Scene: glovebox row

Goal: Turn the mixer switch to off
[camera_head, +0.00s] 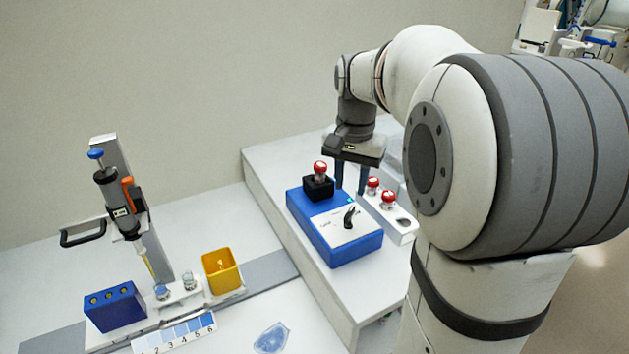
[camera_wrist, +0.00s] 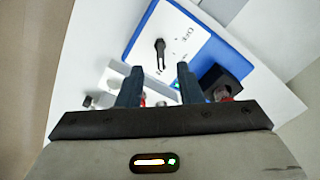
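The mixer (camera_head: 335,228) is a blue box with a white top panel, standing on a raised white bench. Its black switch lever (camera_head: 350,217) sits on the panel. In the wrist view the switch (camera_wrist: 161,52) shows beyond my fingertips, with lettering that looks like "OFF" printed beside it. A black holder (camera_head: 317,187) with a red-capped vial (camera_head: 320,169) is on the mixer's back corner. My gripper (camera_head: 352,191) points down behind the switch, near the mixer's far right edge. Its two fingers are apart with nothing between them in the wrist view (camera_wrist: 158,72). It does not touch the switch.
A white rack (camera_head: 393,222) with red-capped vials (camera_head: 388,197) stands right of the mixer, close to my gripper. On the lower bench at left are a pipette on a stand (camera_head: 120,205), a blue block (camera_head: 115,306) and a yellow cup (camera_head: 222,271). The raised bench's left part is clear.

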